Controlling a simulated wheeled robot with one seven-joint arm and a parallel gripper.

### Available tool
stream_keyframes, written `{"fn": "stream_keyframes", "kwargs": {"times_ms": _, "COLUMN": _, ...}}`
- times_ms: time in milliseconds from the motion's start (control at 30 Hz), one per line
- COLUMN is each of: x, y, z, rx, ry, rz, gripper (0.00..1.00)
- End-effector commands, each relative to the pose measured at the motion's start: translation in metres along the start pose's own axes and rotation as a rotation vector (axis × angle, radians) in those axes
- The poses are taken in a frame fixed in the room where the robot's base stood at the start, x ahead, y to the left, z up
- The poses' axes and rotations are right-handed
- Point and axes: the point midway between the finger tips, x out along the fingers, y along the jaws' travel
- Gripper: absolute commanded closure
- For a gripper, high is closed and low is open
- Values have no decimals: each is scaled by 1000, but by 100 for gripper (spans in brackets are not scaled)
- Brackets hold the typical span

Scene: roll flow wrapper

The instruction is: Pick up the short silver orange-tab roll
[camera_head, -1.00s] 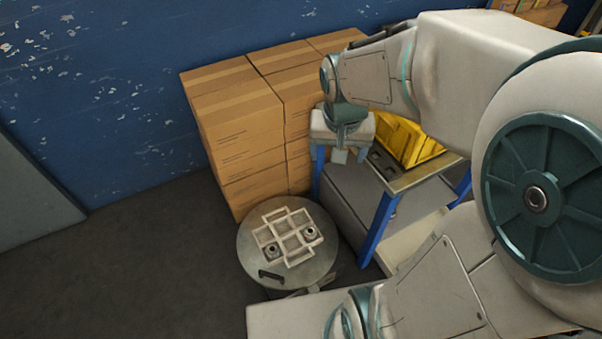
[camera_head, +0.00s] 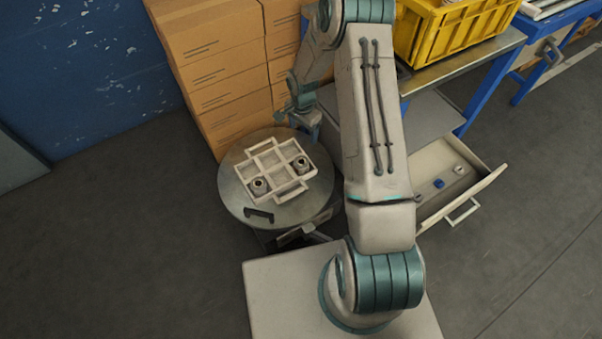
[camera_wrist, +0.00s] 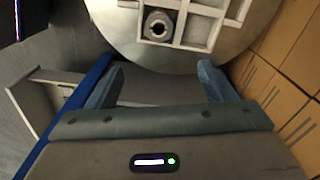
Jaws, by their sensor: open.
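Two silver rolls sit in separate compartments of a pale divided tray: one at the front left (camera_head: 258,185) and one at the right (camera_head: 301,164). The tray (camera_head: 292,189) lies on a round metal table. The wrist view shows one roll (camera_wrist: 158,26) with a dark centre hole; I cannot tell which of the two it is. No orange tab can be made out on either. My gripper (camera_wrist: 162,80) is open and empty, with the roll beyond its fingertips. In the head view, my gripper (camera_head: 303,116) is beside the table's far edge, partly hidden.
The round table (camera_head: 236,194) carries a black handle. Cardboard boxes (camera_head: 215,65) stand close behind it. An open drawer (camera_head: 478,187) at right holds small items, one blue (camera_head: 439,183). A yellow crate (camera_head: 440,35) sits on the blue-legged bench. The floor at left is clear.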

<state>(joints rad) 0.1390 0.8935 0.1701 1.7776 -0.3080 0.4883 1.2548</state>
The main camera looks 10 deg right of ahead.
Motion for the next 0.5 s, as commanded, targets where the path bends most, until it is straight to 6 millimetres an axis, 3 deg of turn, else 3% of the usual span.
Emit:
{"fn": "stream_keyframes", "kwargs": {"times_ms": 33, "x": 19, "y": -1, "z": 0, "rx": 17, "ry": -7, "rz": 2, "gripper": 25}}
{"fn": "stream_keyframes", "kwargs": {"times_ms": 267, "x": 54, "y": -2, "z": 2, "rx": 47, "ry": -16, "rz": 3, "gripper": 25}}
{"fn": "stream_keyframes", "kwargs": {"times_ms": 500, "x": 100, "y": -2, "z": 3, "rx": 45, "ry": -16, "rz": 4, "gripper": 25}}
